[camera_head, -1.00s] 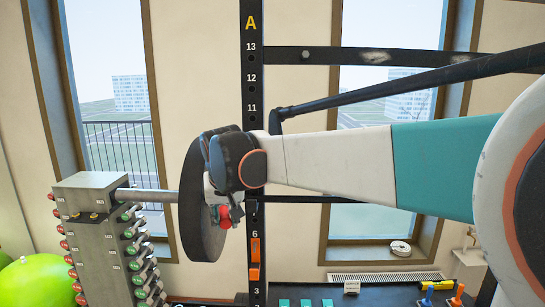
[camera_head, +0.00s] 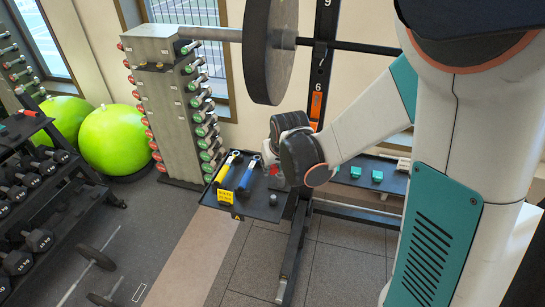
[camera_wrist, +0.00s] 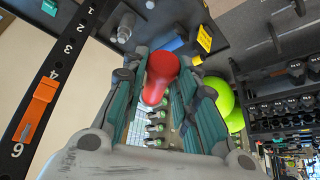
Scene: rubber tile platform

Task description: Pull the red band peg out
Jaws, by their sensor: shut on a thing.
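My gripper (camera_head: 276,156) hangs low, beside the black rack upright (camera_head: 322,62) and over the right part of a dark tray (camera_head: 262,209). In the wrist view, my gripper (camera_wrist: 160,80) is shut on a red rounded peg handle (camera_wrist: 162,72). A small bit of the red peg (camera_head: 273,170) shows below my gripper in the head view. The peg looks apart from the upright (camera_wrist: 60,72), which runs down the left of the wrist view. The peg's far end and any band on it are hidden.
The tray holds yellow-handled and blue-handled tools (camera_head: 246,174), a yellow sign (camera_head: 225,196) and a grey knob (camera_head: 273,199). A loaded barbell plate (camera_head: 268,50) is above my gripper. A dumbbell tower (camera_head: 170,105) stands left. Teal blocks (camera_head: 377,176) lie right.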

